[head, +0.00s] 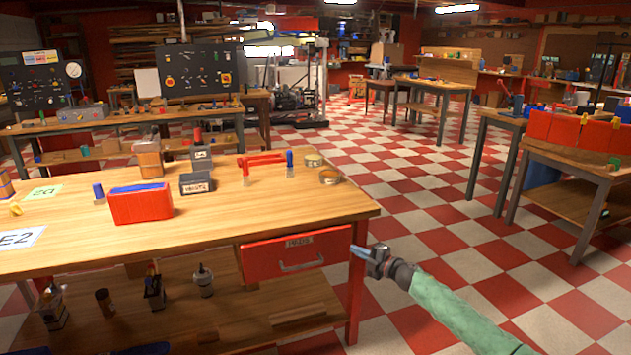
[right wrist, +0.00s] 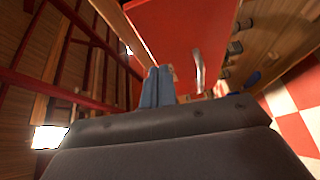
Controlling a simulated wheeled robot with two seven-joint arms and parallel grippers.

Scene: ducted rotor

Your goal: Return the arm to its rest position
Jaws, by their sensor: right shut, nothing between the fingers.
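My right gripper (head: 358,252) is at the right front corner of the wooden workbench (head: 280,213), beside the red drawer (head: 270,262). Its fingers are together and nothing shows between them. In the right wrist view the shut fingers (right wrist: 157,88) point toward the red drawer front (right wrist: 180,40) and its metal handle (right wrist: 198,70). The green sleeve of my right arm comes in from the lower right of the head view. I cannot tell whether the fingertips touch the bench. My left gripper is not in view.
On the bench stand a red box (head: 140,204), a dark labelled box (head: 196,183), a red bracket (head: 262,160) and round tins (head: 329,175). The shelf below holds several bottles. Open checkered floor (head: 450,240) lies right of the bench. Another workbench (head: 575,165) stands at far right.

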